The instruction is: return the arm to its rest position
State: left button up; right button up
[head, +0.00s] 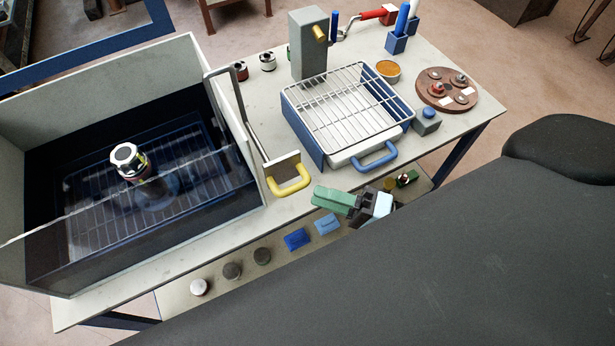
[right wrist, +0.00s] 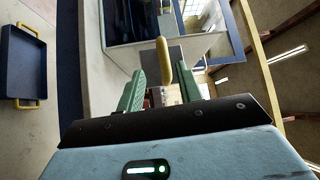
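My right gripper (head: 318,195) shows at the front edge of the table in the head view, its green fingers pointing left. In the right wrist view the two green fingers (right wrist: 160,76) stand apart with nothing held between them. A yellow handle (head: 289,180) on the sliding panel of the tank lies just ahead of the fingertips. A yellow handle (right wrist: 163,60) also shows beyond the finger gap in the right wrist view, and the fingers do not close on it. My left gripper is in neither view.
An open-topped tank (head: 115,50) holding a metal-capped piece (head: 129,160) fills the table's left. A wire rack (head: 345,95) over a blue-handled tray stands right of centre. A round wooden board (head: 433,98) lies far right. Below the front edge, a shelf carries several discs and blue blocks (head: 297,239).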

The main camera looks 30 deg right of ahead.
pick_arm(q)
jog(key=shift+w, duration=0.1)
pick_arm(e)
jog(key=shift+v, duration=0.95)
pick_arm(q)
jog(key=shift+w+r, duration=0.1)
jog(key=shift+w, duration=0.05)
pick_arm(e)
jog(key=shift+a, duration=0.1)
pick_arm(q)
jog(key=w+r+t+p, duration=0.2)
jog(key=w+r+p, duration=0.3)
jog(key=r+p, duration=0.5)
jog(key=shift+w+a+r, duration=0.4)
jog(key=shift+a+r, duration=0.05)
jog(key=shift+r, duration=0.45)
pick_arm(e)
jog(key=s+d+f+n+g+h, duration=0.1)
jog(key=s+f+n+g+h, duration=0.1)
jog(key=s+f+n+h, duration=0.2)
jog(key=s+d+f+n+g+h, duration=0.1)
jog(key=s+f+n+h, duration=0.4)
jog(key=s, duration=0.8)
jog(key=g+h, duration=0.1)
jog(key=h, duration=0.2)
jog(key=shift+d, duration=0.2)
jog(key=shift+s+f, duration=0.1)
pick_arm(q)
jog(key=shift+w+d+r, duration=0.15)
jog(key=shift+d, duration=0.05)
